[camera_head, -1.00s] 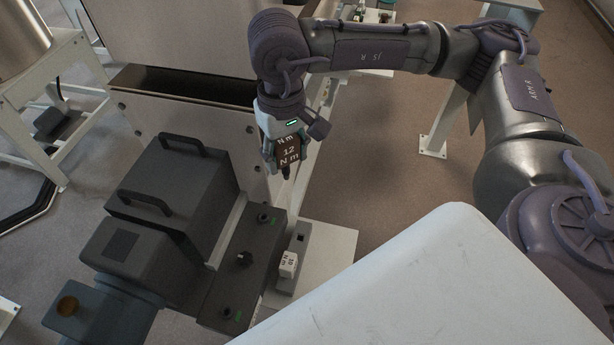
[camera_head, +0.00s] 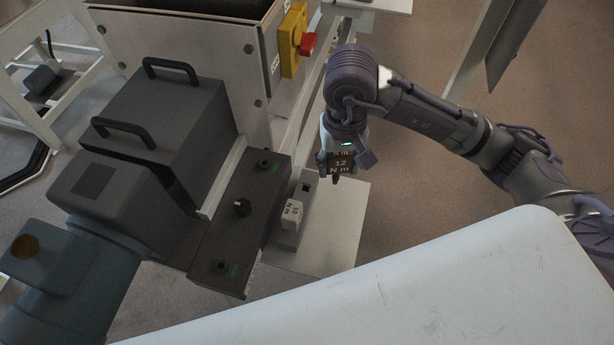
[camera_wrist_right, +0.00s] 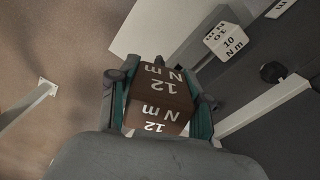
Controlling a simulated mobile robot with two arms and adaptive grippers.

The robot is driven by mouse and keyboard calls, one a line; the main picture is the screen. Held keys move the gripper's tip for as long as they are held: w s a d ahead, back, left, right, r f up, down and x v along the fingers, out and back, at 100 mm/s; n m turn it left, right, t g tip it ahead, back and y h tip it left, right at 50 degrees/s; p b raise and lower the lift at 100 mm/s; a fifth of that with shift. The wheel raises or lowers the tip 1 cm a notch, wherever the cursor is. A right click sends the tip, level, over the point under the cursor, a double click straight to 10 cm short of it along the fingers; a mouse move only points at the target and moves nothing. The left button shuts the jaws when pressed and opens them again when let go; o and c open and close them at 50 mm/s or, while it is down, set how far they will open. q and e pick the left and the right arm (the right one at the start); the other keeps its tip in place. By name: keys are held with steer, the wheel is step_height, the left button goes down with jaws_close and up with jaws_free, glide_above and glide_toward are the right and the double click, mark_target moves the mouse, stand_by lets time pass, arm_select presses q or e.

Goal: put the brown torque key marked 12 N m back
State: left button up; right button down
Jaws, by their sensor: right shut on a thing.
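The brown torque key (camera_head: 341,162), lettered 12 N m in white, is in my right gripper (camera_head: 338,173). The gripper is shut on it, with the dark shaft pointing down. The right wrist view also shows the brown key (camera_wrist_right: 160,95) between the teal fingers. It is held in the air at the right of a grey holder (camera_head: 308,204), apart from it as far as I can tell. The holder has an empty-looking dark square socket (camera_head: 306,187) at its far end. A white key (camera_head: 292,212) marked 10 N m stands at its near end. My left gripper is out of view.
The holder stands on a pale plate (camera_head: 338,235). Left of it is a dark panel (camera_head: 222,235) with several fittings and green marks, beside a grey housing with handles (camera_head: 165,115). A yellow box with a red switch (camera_head: 308,43) is behind. Brown floor lies open at right.

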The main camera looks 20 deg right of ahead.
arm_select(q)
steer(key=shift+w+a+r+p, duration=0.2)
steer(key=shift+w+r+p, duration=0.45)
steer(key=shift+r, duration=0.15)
arm_select(e)
steer(key=w+a+f, duration=0.5)
steer(key=f, duration=0.3)
steer(key=shift+w+f, duration=0.15)
steer(key=shift+w, duration=0.1)
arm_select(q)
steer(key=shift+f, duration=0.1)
arm_select(e)
steer(key=shift+f, duration=0.1)
steer(key=shift+d+f+b, duration=0.1)
steer(key=shift+f+b, duration=0.45)
steer(key=shift+b, duration=0.25)
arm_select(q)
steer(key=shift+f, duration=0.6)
arm_select(e)
steer(key=c, duration=0.5)
jaws_free()
steer(key=shift+r, duration=0.1)
